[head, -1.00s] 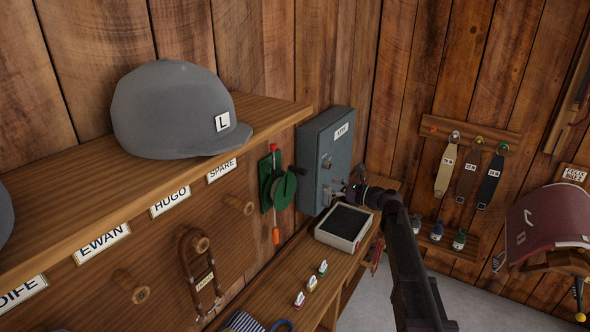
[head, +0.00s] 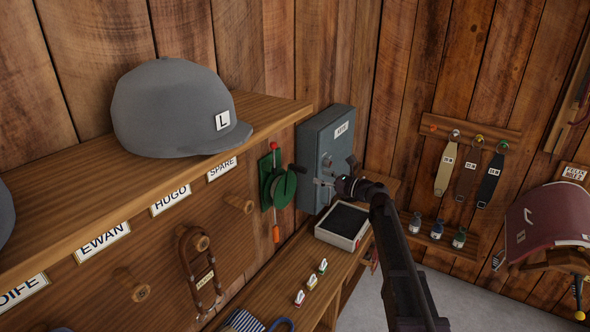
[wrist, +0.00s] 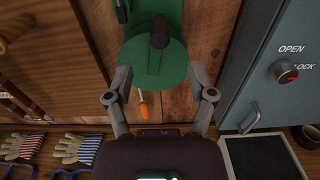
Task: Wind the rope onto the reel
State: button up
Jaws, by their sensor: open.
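The green reel (head: 284,188) is mounted on the wooden wall left of the grey cabinet. It fills the top middle of the wrist view (wrist: 150,66), with a dark crank knob (wrist: 160,32) standing out from its face. An orange piece (head: 276,235) hangs below the reel and shows under it in the wrist view (wrist: 144,106). I cannot make out the rope clearly. My gripper (head: 318,182) is in front of the cabinet, just right of the reel. In the wrist view my gripper (wrist: 163,82) is open and empty, its fingers spread either side of the reel's lower part.
The grey cabinet (head: 322,140), with knob and handle, stands close to the right of my gripper. A shelf (head: 270,118) with a grey cap (head: 170,108) juts out at left. Below are a dark-topped box (head: 343,225), small labelled items (head: 311,282) and striped gloves (wrist: 80,147).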

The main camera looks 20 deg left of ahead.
aim_at(291, 167)
jog(key=x, duration=1)
jog(key=shift+w+a, duration=0.1)
jog(key=shift+a, duration=0.25)
grip_shut()
